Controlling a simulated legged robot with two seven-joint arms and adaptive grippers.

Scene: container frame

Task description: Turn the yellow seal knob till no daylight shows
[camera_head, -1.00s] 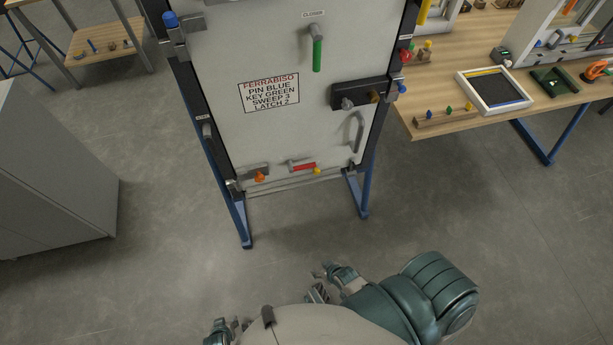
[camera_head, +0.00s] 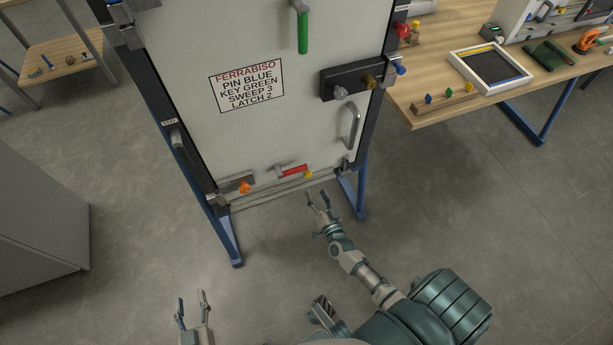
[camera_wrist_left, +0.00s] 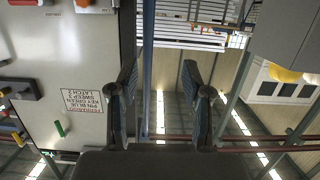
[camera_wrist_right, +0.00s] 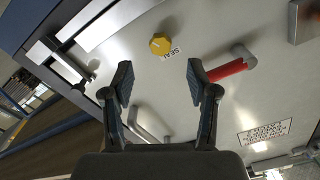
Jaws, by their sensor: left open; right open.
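The yellow seal knob (camera_head: 308,174) sits low on the white door panel (camera_head: 225,130), just right of a red handle (camera_head: 293,171). In the right wrist view the round yellow knob (camera_wrist_right: 160,44) lies beyond and between my open fingers, apart from them, beside a "SEAL" label (camera_wrist_right: 178,53). My right gripper (camera_head: 318,196) is open and empty, just below and right of the knob in the head view. My left gripper (camera_head: 191,302) is open and empty over the floor, well away from the panel. I cannot tell whether daylight shows at the panel's lower edge.
An orange knob (camera_head: 245,188) sits at the panel's lower left. A grey pull handle (camera_head: 351,127) and a dark latch block (camera_head: 345,81) are above right. Blue legs (camera_head: 226,240) hold the frame. A wooden table (camera_head: 430,112) stands at right. Floor in front is clear.

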